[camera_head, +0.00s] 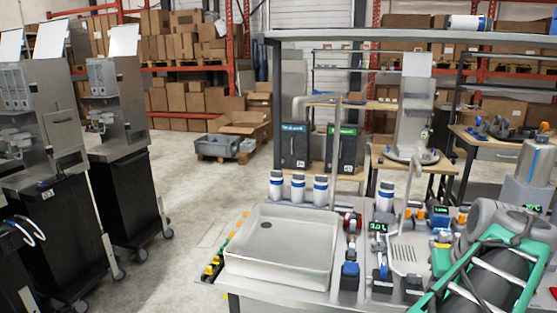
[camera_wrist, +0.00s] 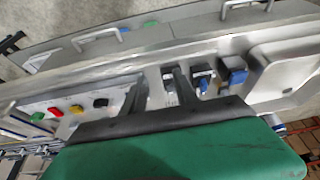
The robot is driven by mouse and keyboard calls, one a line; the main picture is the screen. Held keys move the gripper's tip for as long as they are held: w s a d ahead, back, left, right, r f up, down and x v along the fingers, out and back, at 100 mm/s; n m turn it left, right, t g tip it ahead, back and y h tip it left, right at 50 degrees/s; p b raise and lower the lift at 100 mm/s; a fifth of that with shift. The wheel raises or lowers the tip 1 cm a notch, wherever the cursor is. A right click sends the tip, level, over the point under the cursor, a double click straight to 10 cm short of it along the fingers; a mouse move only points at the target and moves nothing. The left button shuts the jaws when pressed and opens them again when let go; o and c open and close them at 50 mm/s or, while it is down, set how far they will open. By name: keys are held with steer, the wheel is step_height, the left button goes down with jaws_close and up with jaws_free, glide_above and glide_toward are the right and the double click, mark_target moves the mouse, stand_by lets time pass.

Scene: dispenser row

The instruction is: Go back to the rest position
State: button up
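My arm, green and grey with black parts, shows at the lower right of the head view, over the right end of the worktable (camera_head: 275,283). Its fingertips cannot be made out there. In the wrist view, my gripper (camera_wrist: 158,88) shows as two dark fingers standing apart beyond a black bar and a green housing. Nothing is seen between the fingers. Behind them lie the table edge, a row of coloured knobs (camera_wrist: 75,109) to the left and blue-tipped fixtures (camera_wrist: 237,76) to the right.
A white basin (camera_head: 280,255) sits on the table, with white-and-blue canisters (camera_head: 298,188) behind it. A faucet, valves and small green displays (camera_head: 378,227) stand close to my arm. Dark carts (camera_head: 125,185) stand at the left. The floor (camera_head: 195,190) between is clear.

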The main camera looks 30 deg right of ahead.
steer(key=w+a+f+n+y+p, duration=0.1)
steer(key=w+a+f+n+y, duration=0.2)
steer(key=w+a, duration=1.35)
steer(key=a+f+n, duration=0.2)
steer(key=a+n, duration=0.1)
steer(key=a, duration=0.9)
steer(key=s+a+f+n+p, duration=0.1)
steer(key=a+f+n, duration=0.1)
steer(key=a, duration=1)
steer(key=shift+s+f+n, duration=0.15)
steer(key=shift+f+n, duration=0.25)
steer(key=shift+f, duration=0.45)
